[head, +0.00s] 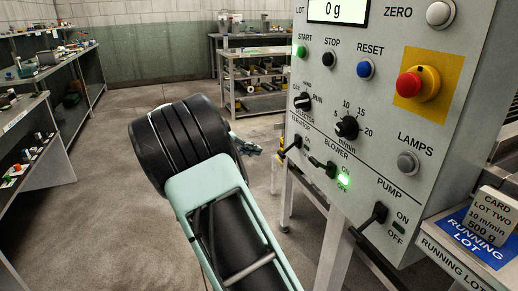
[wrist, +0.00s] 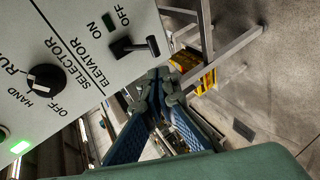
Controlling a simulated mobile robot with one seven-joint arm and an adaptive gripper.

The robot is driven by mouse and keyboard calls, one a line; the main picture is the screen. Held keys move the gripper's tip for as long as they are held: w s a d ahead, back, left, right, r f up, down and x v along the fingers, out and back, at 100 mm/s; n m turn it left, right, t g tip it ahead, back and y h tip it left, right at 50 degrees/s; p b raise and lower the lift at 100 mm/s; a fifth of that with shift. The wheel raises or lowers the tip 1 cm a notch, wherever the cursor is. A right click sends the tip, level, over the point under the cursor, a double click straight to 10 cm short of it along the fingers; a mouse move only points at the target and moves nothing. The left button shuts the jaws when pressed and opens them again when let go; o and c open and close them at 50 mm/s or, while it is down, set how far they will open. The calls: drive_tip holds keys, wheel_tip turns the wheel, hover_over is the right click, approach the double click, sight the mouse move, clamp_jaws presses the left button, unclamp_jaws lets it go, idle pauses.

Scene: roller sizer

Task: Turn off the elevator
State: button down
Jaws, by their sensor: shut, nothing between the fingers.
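The elevator lever (head: 291,148) is a black handle at the lower left of the grey control panel (head: 385,150), tilted downward. In the wrist view the elevator lever (wrist: 140,46) shows close up, and the small lamp (wrist: 109,22) between its ON and OFF labels is dark. My gripper (wrist: 158,88) is shut and empty, its blue-grey fingers close to the lever in the picture, with a visible gap between them. I cannot tell the depth between them.
The blower lever (head: 323,167) is up beside a lit green lamp (head: 344,180). The pump lever (head: 372,222) points down. A red emergency button (head: 410,86) and selector knob (head: 304,102) are on the panel. A card (head: 491,222) stands at right. Floor at left is clear.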

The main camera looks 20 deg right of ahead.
drive_tip(key=f+p+v, duration=0.1)
drive_tip(key=v, duration=0.7)
drive_tip(key=shift+a+f, duration=0.3)
drive_tip(key=shift+a, duration=0.05)
